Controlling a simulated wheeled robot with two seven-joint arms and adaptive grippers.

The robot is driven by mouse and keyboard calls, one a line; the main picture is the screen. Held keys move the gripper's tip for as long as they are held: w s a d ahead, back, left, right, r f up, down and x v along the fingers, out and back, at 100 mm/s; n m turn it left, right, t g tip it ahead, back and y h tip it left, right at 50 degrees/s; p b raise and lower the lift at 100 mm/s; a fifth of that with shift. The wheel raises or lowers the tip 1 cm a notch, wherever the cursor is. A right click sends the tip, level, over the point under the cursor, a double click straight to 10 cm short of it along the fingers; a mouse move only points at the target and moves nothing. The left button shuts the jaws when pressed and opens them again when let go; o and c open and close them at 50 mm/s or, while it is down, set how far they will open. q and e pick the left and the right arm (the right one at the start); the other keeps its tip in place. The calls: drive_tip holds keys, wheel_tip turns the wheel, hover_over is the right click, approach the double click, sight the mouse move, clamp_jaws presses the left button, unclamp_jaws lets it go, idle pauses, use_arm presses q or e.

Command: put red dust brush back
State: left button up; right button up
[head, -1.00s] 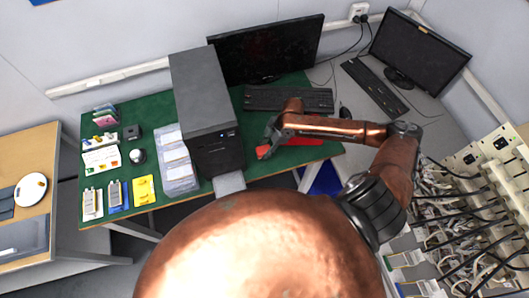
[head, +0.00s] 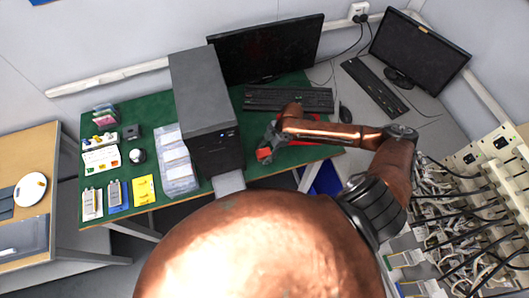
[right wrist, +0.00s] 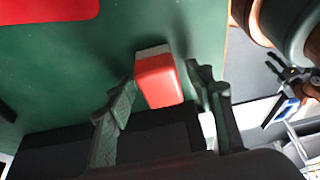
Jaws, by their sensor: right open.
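The red dust brush (right wrist: 158,82), a red block with a grey strip at one end, lies between the fingers of my right gripper (right wrist: 162,105) in the right wrist view. The jaws are open, with a visible gap on each side of the brush. In the head view my right gripper (head: 268,145) points down over the green table's front part, right of the computer tower, and a small red part of the brush (head: 264,155) shows at its tips. A flat red patch (right wrist: 45,10) lies on the green surface apart from the brush.
The computer tower (head: 205,105) stands close left of the gripper. A keyboard (head: 288,99) and a monitor (head: 265,50) stand behind it on the green table (head: 150,116). Small items lie at the table's left. A cable-filled rack (head: 470,220) is at the right.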

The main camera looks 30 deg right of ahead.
drive_tip(key=v, duration=1.2)
drive_tip(key=shift+r, duration=0.1)
